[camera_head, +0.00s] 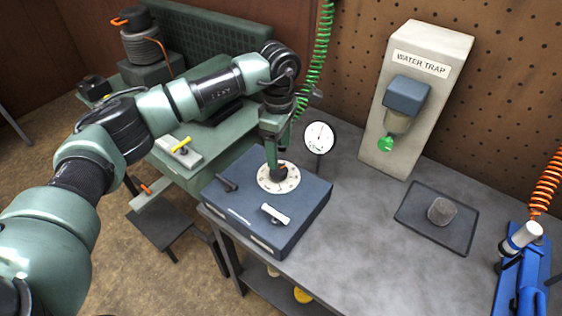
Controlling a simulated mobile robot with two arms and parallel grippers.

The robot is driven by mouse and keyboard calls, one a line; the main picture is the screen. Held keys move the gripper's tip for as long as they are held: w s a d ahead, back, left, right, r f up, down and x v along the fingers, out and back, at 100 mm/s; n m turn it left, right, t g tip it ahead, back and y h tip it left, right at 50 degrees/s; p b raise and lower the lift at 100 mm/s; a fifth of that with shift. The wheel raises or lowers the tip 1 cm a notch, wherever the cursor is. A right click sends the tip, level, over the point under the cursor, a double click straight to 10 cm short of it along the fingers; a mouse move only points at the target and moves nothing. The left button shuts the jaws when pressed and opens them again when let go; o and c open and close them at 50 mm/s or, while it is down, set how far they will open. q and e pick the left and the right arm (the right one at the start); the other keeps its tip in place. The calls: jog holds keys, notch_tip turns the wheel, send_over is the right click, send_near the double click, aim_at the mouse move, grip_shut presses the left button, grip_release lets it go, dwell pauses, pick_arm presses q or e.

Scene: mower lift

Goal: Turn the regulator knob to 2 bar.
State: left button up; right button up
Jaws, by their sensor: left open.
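The regulator is a blue-grey box (292,222) on the grey workbench. On its top is a round white dial (288,182) with markings too small to read. The regulator knob (279,173) is a small dark knob at the dial's middle, partly hidden by my gripper. My left gripper (277,166) points down over the knob, with its fingers at the knob. It is open, and I cannot tell whether the fingers touch the knob. A round white pressure gauge (320,137) with a red needle stands behind the box; its numbers are not readable. My right gripper is not in view.
A water trap panel (416,100) stands at the back, with a dark tray (437,218) in front of it. A blue tool (522,275) with an orange coiled hose is at the far right. A green coiled hose (321,50) hangs behind my gripper. The bench middle is clear.

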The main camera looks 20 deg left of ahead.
aim_at(279, 169)
pick_arm(q)
jog(key=shift+s+a+f, duration=0.1)
jog(key=shift+a+f, duration=0.05)
jog(key=shift+f, duration=0.2)
notch_tip(279, 169, down, 6)
jog(key=shift+p, duration=1)
jog(key=shift+f, duration=0.35)
jog(key=c, duration=1.3)
